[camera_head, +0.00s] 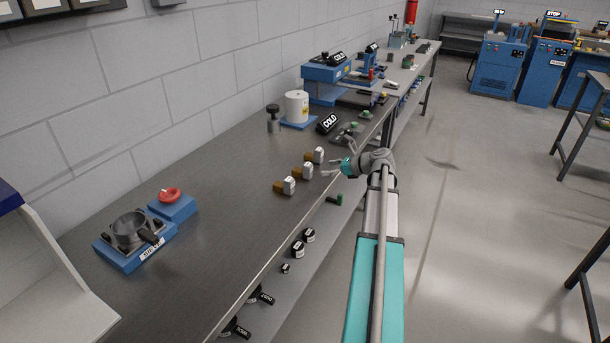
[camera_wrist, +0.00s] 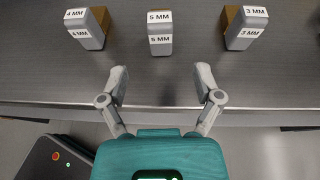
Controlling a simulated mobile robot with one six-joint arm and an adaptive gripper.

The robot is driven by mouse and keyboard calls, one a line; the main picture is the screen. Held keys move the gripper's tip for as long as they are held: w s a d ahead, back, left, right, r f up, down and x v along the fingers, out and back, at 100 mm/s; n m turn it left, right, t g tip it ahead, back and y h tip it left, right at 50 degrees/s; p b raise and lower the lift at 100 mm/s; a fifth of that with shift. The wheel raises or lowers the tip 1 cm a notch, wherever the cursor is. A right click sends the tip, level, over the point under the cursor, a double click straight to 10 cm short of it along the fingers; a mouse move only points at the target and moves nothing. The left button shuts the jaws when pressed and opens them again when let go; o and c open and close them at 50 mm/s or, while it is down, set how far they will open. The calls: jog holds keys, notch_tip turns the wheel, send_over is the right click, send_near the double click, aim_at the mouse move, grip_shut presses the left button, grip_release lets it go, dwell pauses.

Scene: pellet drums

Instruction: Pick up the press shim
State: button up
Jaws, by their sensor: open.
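Three small blocks with grey fronts and brown backs stand in a row on the steel bench. In the wrist view their white labels read 4 MM on the left block (camera_wrist: 86,27), 5 MM on the middle block (camera_wrist: 160,33) and 3 MM on the right block (camera_wrist: 245,27). The head view shows the same row, with a near block (camera_head: 288,186), a middle block (camera_head: 306,171) and a far block (camera_head: 318,155); labels are unreadable there. My gripper (camera_wrist: 162,72) is open and empty, its fingers spread below the 5 MM block and apart from it. It also shows at the bench edge (camera_head: 332,166).
The steel bench (camera_head: 225,215) has a blue-based pot device (camera_head: 135,240) and a red knob unit (camera_head: 171,203) at the near end. A lower shelf holds small labelled items. Bare bench lies around the blocks.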

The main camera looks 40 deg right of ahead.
aim_at(304, 171)
jog(key=shift+b+x, duration=0.8)
jog(key=shift+x, duration=1.8)
jog(key=b+x, duration=0.2)
jog(key=x, duration=0.2)
jog(key=shift+f, duration=0.15)
jog(key=shift+w+a+f, duration=0.15)
jog(key=shift+w+a, duration=0.05)
jog(key=shift+w, duration=0.3)
grip_shut()
